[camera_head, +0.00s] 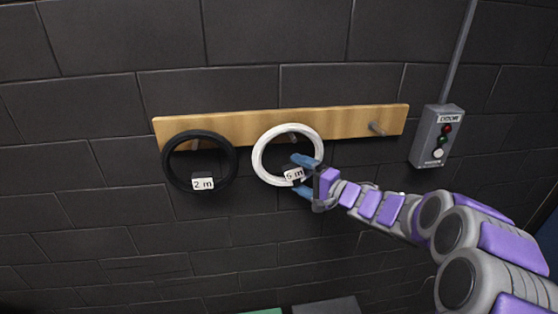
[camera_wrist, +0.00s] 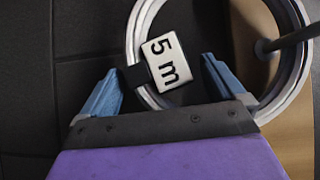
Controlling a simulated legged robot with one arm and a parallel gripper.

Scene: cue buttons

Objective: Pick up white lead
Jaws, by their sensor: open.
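The white lead (camera_head: 260,157) is a coiled ring hanging on a peg of the wooden board, with a "5 m" tag (camera_head: 294,174) at its lower right. In the wrist view the white lead (camera_wrist: 300,70) and its tag (camera_wrist: 167,62) show just beyond my fingers. My gripper (camera_head: 305,175) is at the lower right of the ring, with its blue fingers apart around the tagged part. In the wrist view my gripper (camera_wrist: 160,85) is open, with the tag and part of the ring between or just ahead of the fingertips. I cannot tell whether the fingers touch the lead.
A black lead (camera_head: 168,170) tagged "2 m" hangs left on the wooden board (camera_head: 240,126).

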